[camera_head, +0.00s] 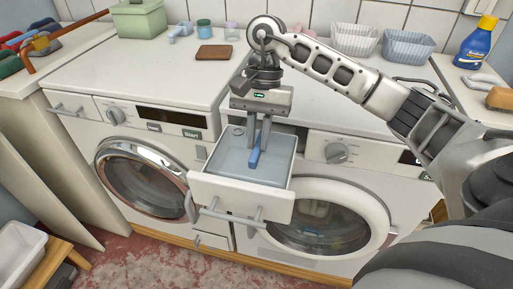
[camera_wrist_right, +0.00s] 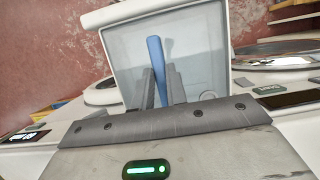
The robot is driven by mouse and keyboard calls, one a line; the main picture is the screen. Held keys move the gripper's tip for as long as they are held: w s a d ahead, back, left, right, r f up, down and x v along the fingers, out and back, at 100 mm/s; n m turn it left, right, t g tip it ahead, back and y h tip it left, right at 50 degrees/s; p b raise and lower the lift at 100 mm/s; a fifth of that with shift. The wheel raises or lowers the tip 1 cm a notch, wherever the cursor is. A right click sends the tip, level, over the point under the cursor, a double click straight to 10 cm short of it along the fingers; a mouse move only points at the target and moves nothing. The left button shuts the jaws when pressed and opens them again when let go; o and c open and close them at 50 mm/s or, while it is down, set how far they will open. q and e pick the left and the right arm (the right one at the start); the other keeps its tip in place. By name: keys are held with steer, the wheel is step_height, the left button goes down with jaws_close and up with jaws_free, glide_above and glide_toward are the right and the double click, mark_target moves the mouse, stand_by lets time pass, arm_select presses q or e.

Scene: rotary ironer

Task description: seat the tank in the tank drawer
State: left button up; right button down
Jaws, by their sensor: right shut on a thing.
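The tank (camera_head: 275,170) is a pale blue, see-through box with a darker blue bar handle (camera_head: 254,159). It lies inside the walls of the pulled-out white tank drawer (camera_head: 240,198), between the two machine fronts. My right gripper (camera_head: 259,146) points down into the drawer, with its fingers shut on the blue handle. The wrist view shows the handle (camera_wrist_right: 155,50) between the fingers and the tank (camera_wrist_right: 205,60) within the drawer rim. I cannot tell whether the tank is fully down. My left gripper is not in view.
A washer with a round door (camera_head: 140,178) stands left and another machine (camera_head: 325,215) right. A blue bottle (camera_head: 476,45) stands at the far right.

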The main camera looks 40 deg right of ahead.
mark_target(259, 141)
step_height(259, 141, down, 3)
steer(key=shift+f, duration=0.1)
steer(key=shift+f+p, duration=0.25)
steer(key=shift+p, duration=0.05)
steer(key=shift+w+f+b, duration=0.1)
steer(key=shift+f+b, duration=0.15)
steer(key=shift+b, duration=0.15)
steer(key=c, duration=1.4)
jaws_free()
steer(key=shift+r, duration=0.1)
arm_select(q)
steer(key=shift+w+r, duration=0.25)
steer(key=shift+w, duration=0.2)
